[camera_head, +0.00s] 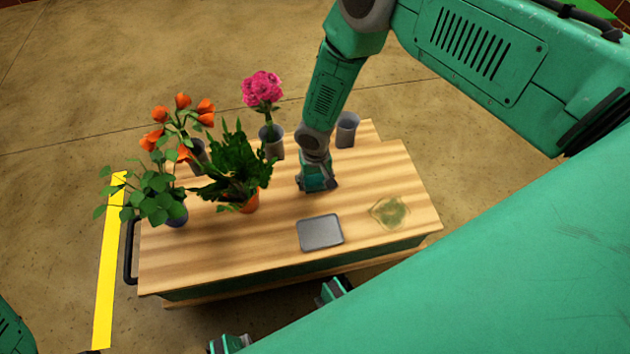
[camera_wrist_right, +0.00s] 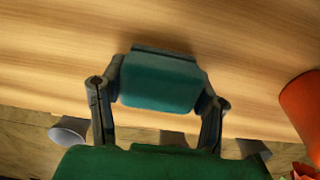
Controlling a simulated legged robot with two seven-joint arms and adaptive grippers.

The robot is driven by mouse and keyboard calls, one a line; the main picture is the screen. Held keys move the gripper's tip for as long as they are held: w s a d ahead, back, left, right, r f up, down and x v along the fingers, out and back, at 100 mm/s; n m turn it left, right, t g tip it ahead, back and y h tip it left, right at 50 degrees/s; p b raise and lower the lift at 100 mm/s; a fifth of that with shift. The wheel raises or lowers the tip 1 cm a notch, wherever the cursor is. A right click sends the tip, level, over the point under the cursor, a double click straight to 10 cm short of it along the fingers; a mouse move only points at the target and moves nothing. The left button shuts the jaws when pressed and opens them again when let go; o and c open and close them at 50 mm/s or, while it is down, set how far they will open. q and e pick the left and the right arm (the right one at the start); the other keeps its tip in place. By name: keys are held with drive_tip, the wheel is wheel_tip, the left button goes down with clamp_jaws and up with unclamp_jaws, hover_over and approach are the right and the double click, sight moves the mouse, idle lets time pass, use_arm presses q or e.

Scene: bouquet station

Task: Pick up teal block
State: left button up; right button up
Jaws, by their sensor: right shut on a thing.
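The teal block (camera_wrist_right: 160,82) sits between the two dark fingers of my right gripper (camera_wrist_right: 158,92) in the right wrist view, and the gripper is shut on it. The wooden tabletop fills the background behind it. In the head view my right gripper (camera_head: 318,184) points down over the middle of the table, to the right of the orange pot. There the arm and gripper mostly hide the block, and I cannot tell whether it touches the table. My left gripper is not clearly in view.
A grey tray (camera_head: 320,233) and a greenish patch (camera_head: 390,212) lie near the front of the table (camera_head: 225,262). A dark-green plant in an orange pot (camera_head: 250,204), pink flowers (camera_head: 262,88), orange flowers (camera_head: 183,101) and a leafy plant (camera_head: 155,195) stand left. A grey cup (camera_head: 347,131) stands behind.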

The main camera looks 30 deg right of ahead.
sight(316, 178)
drive_tip(key=shift+r, duration=0.1)
wheel_tip(316, 178, up, 10)
drive_tip(key=p, duration=0.4)
drive_tip(key=shift+p, duration=0.35)
drive_tip(key=shift+o, duration=0.6)
drive_tip(key=shift+s, duration=0.1)
